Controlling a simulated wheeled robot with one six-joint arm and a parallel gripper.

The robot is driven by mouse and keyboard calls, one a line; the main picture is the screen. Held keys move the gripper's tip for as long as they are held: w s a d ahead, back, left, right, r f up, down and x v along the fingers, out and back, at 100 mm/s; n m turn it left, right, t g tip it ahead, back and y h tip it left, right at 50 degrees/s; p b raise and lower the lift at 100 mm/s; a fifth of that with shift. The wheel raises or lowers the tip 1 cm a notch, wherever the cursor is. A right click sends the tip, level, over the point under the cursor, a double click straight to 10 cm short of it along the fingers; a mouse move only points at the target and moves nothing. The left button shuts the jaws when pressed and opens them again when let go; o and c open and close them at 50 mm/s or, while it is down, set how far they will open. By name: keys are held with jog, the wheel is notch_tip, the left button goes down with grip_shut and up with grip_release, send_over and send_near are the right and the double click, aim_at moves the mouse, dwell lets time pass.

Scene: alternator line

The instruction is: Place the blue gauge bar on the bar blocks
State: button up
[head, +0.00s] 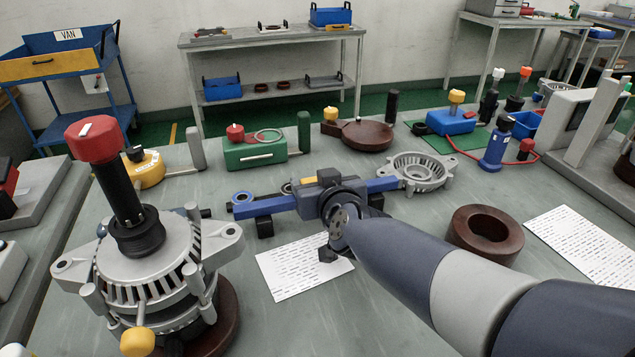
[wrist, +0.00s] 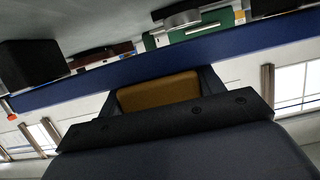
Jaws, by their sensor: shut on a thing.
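The blue gauge bar (head: 280,205) lies nearly level across the middle of the bench in the head view. It also crosses the wrist view (wrist: 180,62). My gripper (head: 326,197) is shut on its middle. A yellow piece (wrist: 160,93) shows between the jaws. Two black bar blocks, one left (head: 264,228) and one right (head: 376,201), show below the bar near its ends. The left one appears right under the bar. I cannot tell whether the bar rests on them or hangs just above. My gripper and wrist hide part of the bar's middle.
A printed sheet (head: 290,268) lies in front of the bar. An alternator (head: 150,265) stands at left, and a brown ring (head: 483,232) lies at right. A grey slotted housing (head: 415,170) sits close to the bar's right end. A green box (head: 255,152) is behind.

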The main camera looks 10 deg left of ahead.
jog(key=o, duration=1.4)
jog(key=shift+s+d+r+p, duration=0.1)
jog(key=shift+s+r+p, duration=0.15)
jog(key=shift+p, duration=0.1)
jog(key=shift+p+v, duration=2.75)
jog(key=shift+v, duration=2.95)
jog(key=shift+d, duration=0.1)
